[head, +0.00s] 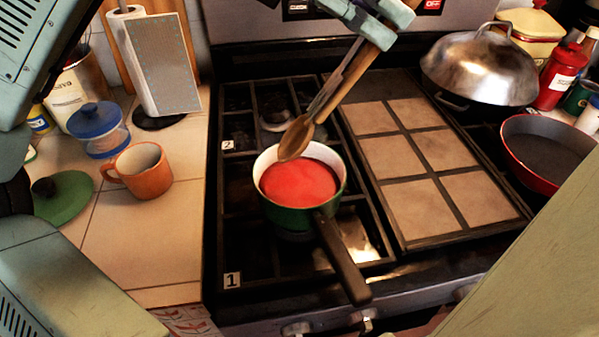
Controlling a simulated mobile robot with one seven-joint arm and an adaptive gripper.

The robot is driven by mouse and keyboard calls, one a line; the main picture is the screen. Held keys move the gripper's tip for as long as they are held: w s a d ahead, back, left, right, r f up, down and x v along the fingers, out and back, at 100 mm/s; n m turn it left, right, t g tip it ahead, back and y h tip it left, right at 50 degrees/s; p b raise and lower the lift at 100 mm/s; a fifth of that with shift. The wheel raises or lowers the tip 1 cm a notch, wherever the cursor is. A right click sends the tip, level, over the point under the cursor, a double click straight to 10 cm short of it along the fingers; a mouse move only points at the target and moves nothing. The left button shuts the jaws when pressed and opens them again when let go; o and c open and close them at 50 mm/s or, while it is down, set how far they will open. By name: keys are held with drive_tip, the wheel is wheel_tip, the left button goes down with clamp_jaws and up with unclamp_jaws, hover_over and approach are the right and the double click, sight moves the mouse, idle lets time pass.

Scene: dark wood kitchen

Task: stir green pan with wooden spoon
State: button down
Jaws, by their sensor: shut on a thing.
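The green pan (288,217) stands on the left burner grate of the stove, with red contents (299,184) and a dark handle (343,262) pointing toward me. My gripper (369,22) is at the top of the view, shut on the wooden spoon (297,138). The spoon slants down to the left, its bowl end over the pan's far rim. I cannot tell whether the tip touches the red contents. The gripper's upper part is cut off by the frame edge.
A tiled griddle (432,160) lies right of the pan. A metal dome lid (480,68) and a red pan (545,150) stand further right. An orange mug (143,172), a blue-lidded jar (98,128) and a paper towel roll (157,62) stand on the left counter.

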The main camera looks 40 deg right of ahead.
drive_tip(key=shift+r, duration=0.4)
wheel_tip(320, 180, up, 4)
drive_tip(key=p, duration=0.3)
idle(0.3)
